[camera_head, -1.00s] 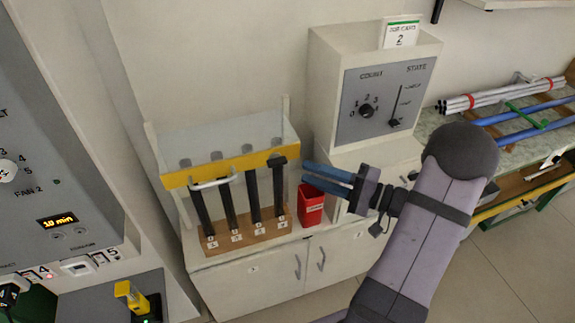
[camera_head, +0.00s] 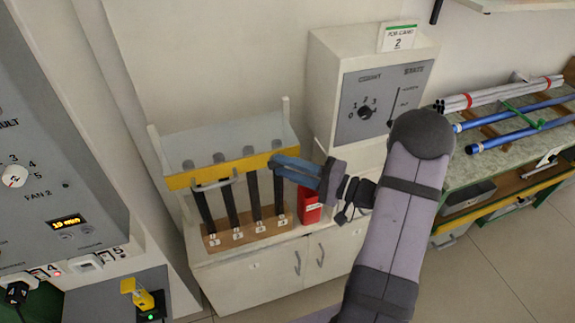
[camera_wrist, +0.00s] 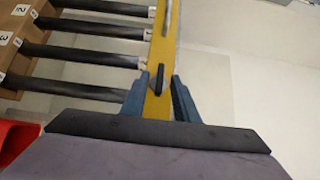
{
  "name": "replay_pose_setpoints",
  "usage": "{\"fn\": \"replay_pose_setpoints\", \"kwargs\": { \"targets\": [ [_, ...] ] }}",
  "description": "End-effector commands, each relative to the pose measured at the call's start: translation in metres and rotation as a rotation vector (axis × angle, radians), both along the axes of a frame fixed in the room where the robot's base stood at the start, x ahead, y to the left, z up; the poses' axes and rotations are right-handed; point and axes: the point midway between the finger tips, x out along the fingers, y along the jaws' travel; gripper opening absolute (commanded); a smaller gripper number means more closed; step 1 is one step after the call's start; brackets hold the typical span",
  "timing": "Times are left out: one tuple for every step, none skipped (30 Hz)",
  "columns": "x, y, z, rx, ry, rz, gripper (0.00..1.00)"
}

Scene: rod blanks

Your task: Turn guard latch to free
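The guard is a yellow bar (camera_head: 217,172) with a clear panel (camera_head: 222,140) behind it, across the front of a rack of black rods (camera_head: 229,205). The guard latch (camera_wrist: 158,80), a small dark knob, sits on the yellow bar in the wrist view, its long side running along the picture's vertical. My gripper (camera_wrist: 159,82) is open, with one blue finger on each side of the bar and latch. Gaps show beside the latch. In the head view my gripper (camera_head: 272,166) is at the bar's right end and hides the latch.
A red bin (camera_head: 310,207) stands just right of the rack, below my gripper. A box with a count dial (camera_head: 366,112) and a state lever stands behind right. A pale handle (camera_head: 214,183) is fixed to the bar. Tubes (camera_head: 510,93) lie on the right bench.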

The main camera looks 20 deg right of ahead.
Motion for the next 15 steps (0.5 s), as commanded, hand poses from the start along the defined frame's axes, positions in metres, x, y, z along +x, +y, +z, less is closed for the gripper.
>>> {"fn": "replay_pose_setpoints", "kwargs": {
  "targets": [
    [0.0001,-0.0001,-0.0003,0.000,0.000,0.000,0.27],
    [0.0001,-0.0001,-0.0003,0.000,0.000,0.000,0.27],
    [0.0000,-0.0001,-0.0003,0.000,0.000,0.000,0.27],
    [-0.0001,-0.0002,-0.0004,0.000,0.000,0.000,0.27],
    [-0.0001,-0.0002,-0.0003,0.000,0.000,0.000,0.20],
    [-0.0001,-0.0002,-0.0003,0.000,0.000,0.000,0.11],
    [-0.0001,-0.0002,-0.0003,0.000,0.000,0.000,0.03],
    [-0.0001,-0.0003,-0.0003,0.000,0.000,0.000,0.00],
    [-0.0001,-0.0003,-0.0003,0.000,0.000,0.000,0.00],
    [-0.0001,-0.0003,-0.0003,0.000,0.000,0.000,0.00],
    [-0.0001,-0.0003,-0.0003,0.000,0.000,0.000,0.00],
    [-0.0002,-0.0004,-0.0003,0.001,0.001,0.000,0.00],
    [-0.0002,-0.0004,-0.0005,0.001,0.001,0.000,0.00],
    [-0.0002,-0.0004,-0.0006,0.002,0.001,0.000,0.00],
    [-0.0002,-0.0004,-0.0010,0.004,0.001,0.000,0.00]
  ]
}}
